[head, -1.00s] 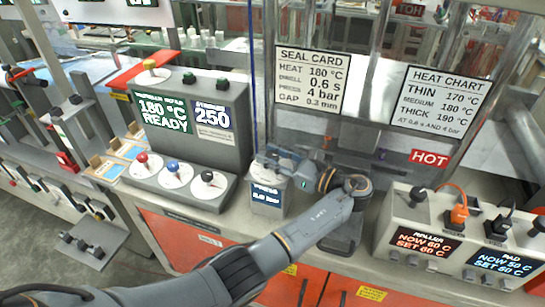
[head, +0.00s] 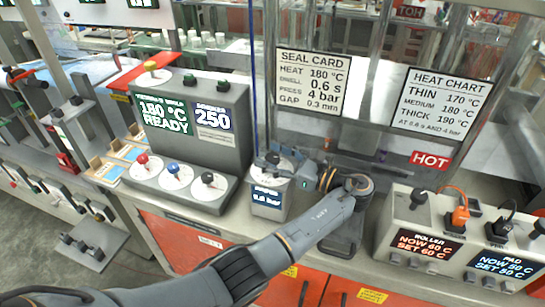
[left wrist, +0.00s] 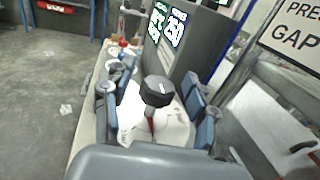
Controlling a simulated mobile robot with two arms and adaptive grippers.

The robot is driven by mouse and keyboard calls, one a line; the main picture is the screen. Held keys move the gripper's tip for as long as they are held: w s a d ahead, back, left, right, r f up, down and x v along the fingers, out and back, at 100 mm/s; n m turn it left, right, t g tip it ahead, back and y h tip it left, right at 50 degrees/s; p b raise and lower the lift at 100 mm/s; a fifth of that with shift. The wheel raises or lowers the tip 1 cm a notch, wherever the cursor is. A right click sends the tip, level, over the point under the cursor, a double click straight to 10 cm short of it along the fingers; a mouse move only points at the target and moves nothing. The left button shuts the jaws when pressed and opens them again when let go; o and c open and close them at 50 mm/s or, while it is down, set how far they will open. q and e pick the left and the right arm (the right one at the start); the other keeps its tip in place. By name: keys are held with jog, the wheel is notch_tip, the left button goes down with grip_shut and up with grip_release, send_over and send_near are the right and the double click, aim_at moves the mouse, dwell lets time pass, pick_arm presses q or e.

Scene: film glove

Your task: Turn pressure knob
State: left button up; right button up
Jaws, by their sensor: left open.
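The pressure knob (left wrist: 158,90) is black with a white line on top and stands on a white dial with a red mark in the left wrist view. It tops a small grey box with a blue display (head: 267,198) at the middle of the head view; the small digits are hard to read. My left gripper (head: 276,166) is over this box, its open fingers on both sides of the knob. In the left wrist view the left gripper (left wrist: 153,98) shows gaps between fingers and knob. In the head view the fingers largely hide the knob. My right gripper is not in view.
A grey control panel (head: 190,140) with red, blue and black knobs stands left of the box. A seal card (head: 311,82) lists pressure 4 bar. A white heater box (head: 425,230) stands at right, and a HOT sign (head: 430,160) hangs behind.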

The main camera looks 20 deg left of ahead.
aim_at(273, 156)
pick_arm(q)
notch_tip(273, 156, up, 10)
jog(key=shift+f, duration=0.2)
dwell(0.5)
